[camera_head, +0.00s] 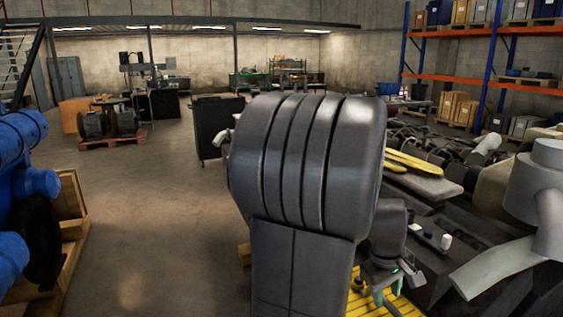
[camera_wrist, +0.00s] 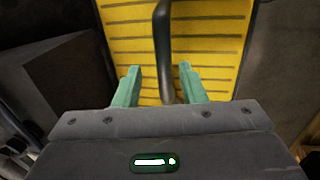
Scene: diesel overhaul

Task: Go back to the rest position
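My gripper (camera_head: 388,290) hangs at the lower right of the head view, pointing down over a yellow slatted surface (camera_head: 403,307). In the wrist view its two green fingers (camera_wrist: 159,70) are spread apart with a gap on each side of a dark bar. The dark bar (camera_wrist: 164,50) runs over the yellow slatted surface (camera_wrist: 215,35) and passes between the fingers from above. The fingers do not appear to press on it. My large grey arm link covers the middle of the head view and hides part of what lies behind it.
Large grey engine parts (camera_head: 535,190) stand close on the right, beside a bench with yellow pieces (camera_head: 410,162). A blue machine (camera_head: 25,180) on a wooden pallet is at the left. A dark cabinet (camera_head: 212,125) stands behind my arm. The floor at centre left is clear.

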